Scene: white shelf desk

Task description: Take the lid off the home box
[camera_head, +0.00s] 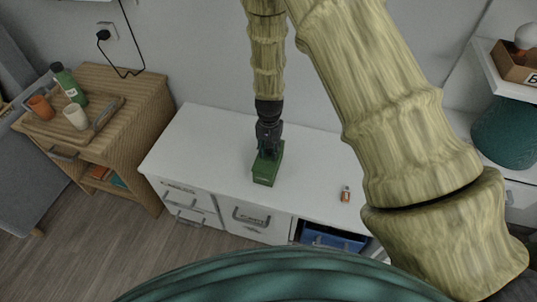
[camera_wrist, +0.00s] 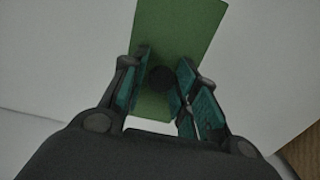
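The home box is a small green box (camera_head: 265,172) on the white desk, with lettering on its front. Its green top also shows in the wrist view (camera_wrist: 180,25). A dark round knob (camera_wrist: 162,78) sits on this top. My gripper (camera_head: 267,150) points down over the box. In the wrist view my gripper (camera_wrist: 163,72) has its two teal-padded fingers apart, one on each side of the knob. Some green shows between the left finger and the knob. Contact at the right finger is unclear. The seam of the lid cannot be made out.
The white desk (camera_head: 210,145) is clear around the box. A small orange-and-white item (camera_head: 345,194) lies to the right. A blue bin (camera_head: 330,238) is in an opening below. A wooden cabinet (camera_head: 150,105) with a tray (camera_head: 105,112) stands at left.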

